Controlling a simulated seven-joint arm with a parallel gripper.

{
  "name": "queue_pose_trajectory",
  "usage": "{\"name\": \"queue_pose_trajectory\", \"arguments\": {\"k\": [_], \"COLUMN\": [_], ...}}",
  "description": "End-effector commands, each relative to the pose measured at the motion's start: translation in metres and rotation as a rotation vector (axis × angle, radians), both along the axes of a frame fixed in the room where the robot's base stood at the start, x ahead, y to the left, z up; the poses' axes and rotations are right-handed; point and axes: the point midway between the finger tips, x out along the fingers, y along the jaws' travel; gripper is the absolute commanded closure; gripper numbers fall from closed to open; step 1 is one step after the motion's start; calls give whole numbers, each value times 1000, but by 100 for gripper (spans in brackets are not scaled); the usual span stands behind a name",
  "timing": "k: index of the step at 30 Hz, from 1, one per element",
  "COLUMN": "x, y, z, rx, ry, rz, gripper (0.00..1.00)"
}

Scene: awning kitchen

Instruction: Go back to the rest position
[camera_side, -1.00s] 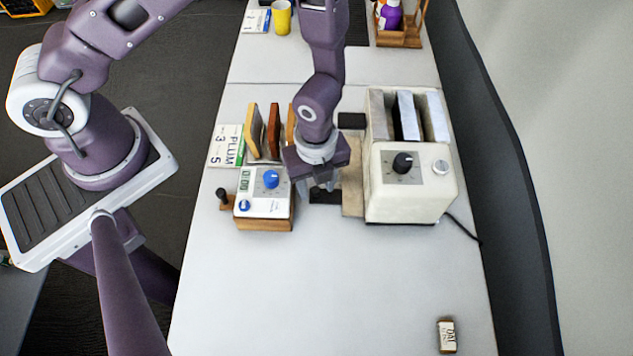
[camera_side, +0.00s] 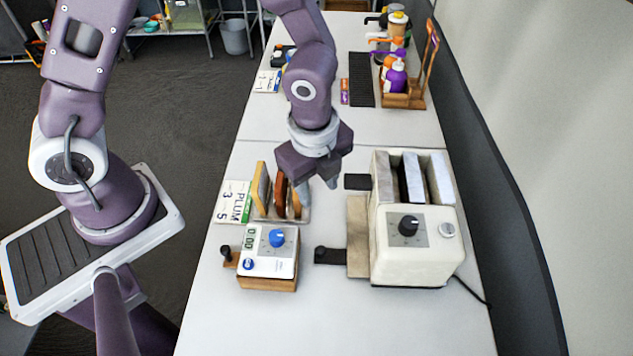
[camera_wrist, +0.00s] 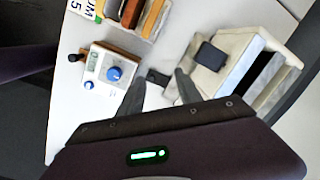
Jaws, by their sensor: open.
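My gripper (camera_side: 318,187) is open and empty. It hangs above the counter, between the rack of bread-like slices (camera_side: 276,192) and the cream toaster-like machine (camera_side: 412,245). In the wrist view its two fingers (camera_wrist: 158,98) stand apart with nothing between them. Below them lies a small black lever (camera_wrist: 157,77) beside the machine, which also shows in the side view (camera_side: 328,255). A white timer box with blue knobs (camera_side: 268,255) stands on the counter to the left of the lever.
A card reading PLUM (camera_side: 233,202) lies left of the rack. The front of the white counter (camera_side: 330,325) is clear. A cable trails right of the machine.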

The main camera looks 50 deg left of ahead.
Motion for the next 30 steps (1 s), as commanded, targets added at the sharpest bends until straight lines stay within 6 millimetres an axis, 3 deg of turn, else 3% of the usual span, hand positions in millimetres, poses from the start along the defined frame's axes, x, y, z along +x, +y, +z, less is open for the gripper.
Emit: {"name": "queue_pose_trajectory", "arguments": {"k": [1,2,6,10,15,18,30], "x": [5,5,-25,-74,-124,-135,-137], "y": [18,30,76,100,101,99,98], "z": [35,56,140,190,214,218,218], "rx": [2,-1,-80,-247,-463,-525,-537], "ry": [-66,-102,-247,-329,-345,-337,-336], "rz": [142,245,739,1168,1508,1584,1596], "gripper": [59,59,59,59,59,59,59]}}
